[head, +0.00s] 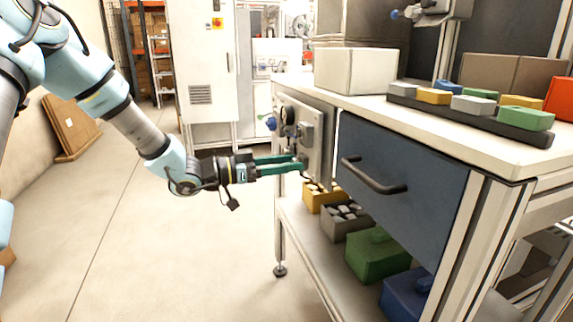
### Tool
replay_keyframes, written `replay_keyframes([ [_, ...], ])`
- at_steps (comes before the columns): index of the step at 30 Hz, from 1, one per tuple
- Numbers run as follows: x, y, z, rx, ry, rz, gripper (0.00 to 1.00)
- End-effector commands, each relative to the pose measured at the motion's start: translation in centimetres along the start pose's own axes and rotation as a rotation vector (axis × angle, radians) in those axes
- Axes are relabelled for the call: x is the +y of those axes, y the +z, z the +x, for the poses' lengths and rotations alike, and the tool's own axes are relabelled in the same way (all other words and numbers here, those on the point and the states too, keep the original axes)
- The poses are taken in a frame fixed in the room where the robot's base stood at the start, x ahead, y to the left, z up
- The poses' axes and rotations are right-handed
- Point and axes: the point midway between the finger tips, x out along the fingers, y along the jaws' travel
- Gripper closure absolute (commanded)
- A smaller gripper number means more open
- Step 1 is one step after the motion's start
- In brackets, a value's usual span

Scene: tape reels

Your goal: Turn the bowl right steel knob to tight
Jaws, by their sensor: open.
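A pale panel (318,125) is mounted on the end of the workbench and carries several dark and grey fittings. A dark round fitting (288,113) sits near its top, with a grey fitting (306,134) lower and to the right. I cannot tell which of these is the bowl right steel knob; no bowl is clearly visible. My gripper (302,165) has green fingers, apart and empty, pointing right at the lower part of the panel. The fingertips overlap the panel in the picture; whether they touch anything is unclear. The fingers may hide part of the panel.
The workbench (440,120) has a blue drawer (400,185) with a dark handle right of the panel. Yellow, grey, green (378,258) and blue bins stand on the lower shelf. A white box (355,70) is on top. The floor (170,240) at left is clear.

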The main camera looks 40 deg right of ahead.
Motion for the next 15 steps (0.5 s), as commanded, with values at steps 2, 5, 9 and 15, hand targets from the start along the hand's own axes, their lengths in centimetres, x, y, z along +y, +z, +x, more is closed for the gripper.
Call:
replay_keyframes([
  [2,0.0,-0.01,0.01,0.0,0.0,0.0,0.39],
  [5,0.01,-0.01,0.0,0.0,0.0,0.0,0.39],
  [9,0.01,-0.01,-0.01,0.0,0.0,0.0,0.55],
  [15,0.02,-0.01,-0.02,0.0,0.0,0.0,0.78],
])
